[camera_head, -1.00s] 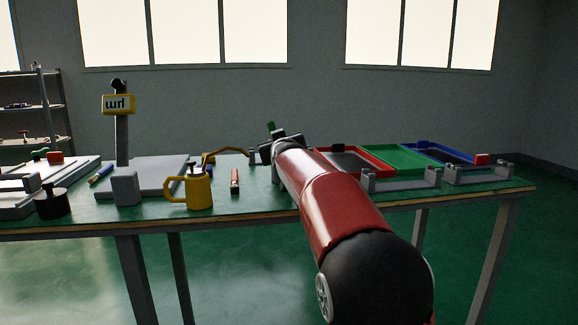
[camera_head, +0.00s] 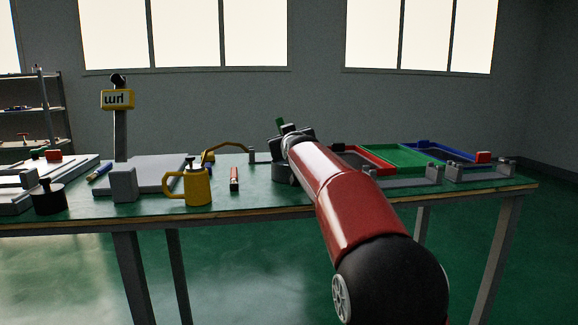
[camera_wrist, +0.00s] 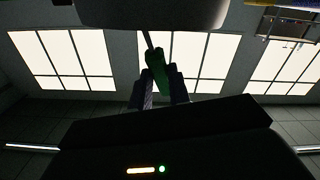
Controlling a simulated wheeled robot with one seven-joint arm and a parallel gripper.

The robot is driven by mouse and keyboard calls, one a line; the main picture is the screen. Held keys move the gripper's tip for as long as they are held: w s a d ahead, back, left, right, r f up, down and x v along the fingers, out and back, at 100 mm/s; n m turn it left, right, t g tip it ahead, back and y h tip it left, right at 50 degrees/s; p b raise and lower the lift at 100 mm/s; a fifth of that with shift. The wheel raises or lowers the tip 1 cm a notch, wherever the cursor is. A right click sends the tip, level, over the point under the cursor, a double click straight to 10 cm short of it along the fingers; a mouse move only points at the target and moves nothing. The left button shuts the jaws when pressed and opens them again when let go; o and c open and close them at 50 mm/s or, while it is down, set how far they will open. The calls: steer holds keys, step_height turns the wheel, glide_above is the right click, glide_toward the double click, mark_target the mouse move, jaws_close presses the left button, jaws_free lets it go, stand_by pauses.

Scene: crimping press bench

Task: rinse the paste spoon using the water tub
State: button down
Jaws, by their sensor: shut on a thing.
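My gripper (camera_head: 288,134) is over the right-middle part of the bench. It is shut on a green handle (camera_head: 280,124), which looks like the paste spoon's. In the wrist view, which is upside down, the green handle (camera_wrist: 155,68) sits between the two fingers. A thin shaft runs from it towards a grey rounded body (camera_wrist: 150,12), probably the water tub. In the head view a dark grey round tub (camera_head: 281,173) stands just below my gripper, partly behind my arm. The spoon's bowl is hidden, so I cannot tell whether it is in the water.
A grey plate (camera_head: 150,176) with a post and yellow sign (camera_head: 117,99) lies further left. Red, green (camera_head: 400,157) and blue trays are on the right, with grey brackets before them.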

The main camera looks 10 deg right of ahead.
steer(key=shift+r+p, duration=2.25)
steer(key=shift+r, duration=0.7)
